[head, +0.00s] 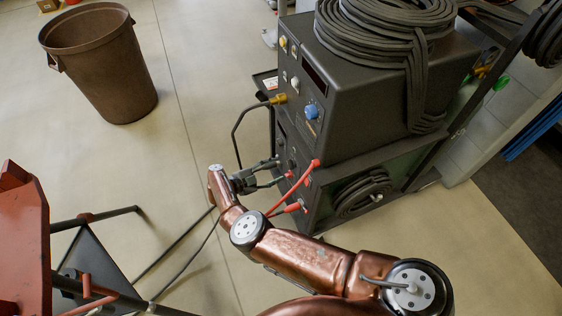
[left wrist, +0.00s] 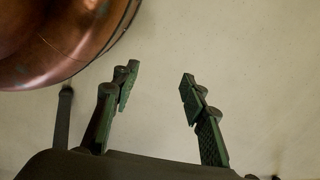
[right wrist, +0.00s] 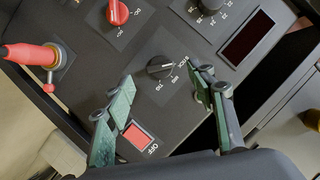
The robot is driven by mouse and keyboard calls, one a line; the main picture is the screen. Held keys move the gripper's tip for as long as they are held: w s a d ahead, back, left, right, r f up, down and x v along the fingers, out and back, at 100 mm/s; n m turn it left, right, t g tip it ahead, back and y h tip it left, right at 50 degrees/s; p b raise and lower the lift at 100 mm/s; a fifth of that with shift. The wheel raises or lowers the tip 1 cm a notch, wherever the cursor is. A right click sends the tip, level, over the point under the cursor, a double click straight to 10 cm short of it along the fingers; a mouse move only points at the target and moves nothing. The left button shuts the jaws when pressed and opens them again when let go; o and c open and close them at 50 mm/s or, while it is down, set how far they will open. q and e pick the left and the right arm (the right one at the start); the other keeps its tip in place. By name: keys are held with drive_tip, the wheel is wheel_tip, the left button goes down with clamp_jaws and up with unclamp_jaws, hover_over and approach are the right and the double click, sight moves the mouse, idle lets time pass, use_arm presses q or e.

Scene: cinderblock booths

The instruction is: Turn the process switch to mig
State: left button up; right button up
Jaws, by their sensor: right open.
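The process switch (right wrist: 160,67) is a small black knob on the dark welder panel in the right wrist view. Small white labels sit around its right and lower side; a pale line crosses the knob, but I cannot tell surely which label it points to. My right gripper (right wrist: 162,84) is open, its green fingers on either side below the knob and apart from it. In the head view my right gripper (head: 264,178) is at the welder's front, where the switch cannot be made out. My left gripper (left wrist: 160,73) is open and empty above the pale floor.
A red OFF rocker (right wrist: 138,138), a red knob (right wrist: 117,12), another black knob (right wrist: 208,4) and a red-handled cable plug (right wrist: 28,55) surround the switch. The welder (head: 370,95) carries coiled cable (head: 375,30). A brown bin (head: 105,65) stands on open floor.

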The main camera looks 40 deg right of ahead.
sight(289, 165)
drive_tip(key=d, duration=0.2)
drive_tip(key=s+d, duration=0.1)
drive_tip(key=shift+d, duration=0.4)
use_arm(q)
drive_tip(key=shift+w+d+r, duration=0.2)
drive_tip(key=shift+d+r, duration=0.05)
drive_tip(key=shift+r, duration=0.5)
use_arm(e)
drive_tip(key=shift+w+d+f, duration=0.1)
drive_tip(key=shift+d+f, duration=0.35)
drive_tip(key=shift+d, duration=0.25)
drive_tip(key=shift+w+d+f, duration=0.1)
drive_tip(key=shift+d+f, duration=0.3)
drive_tip(key=shift+d, duration=0.25)
drive_tip(key=c, duration=1.2)
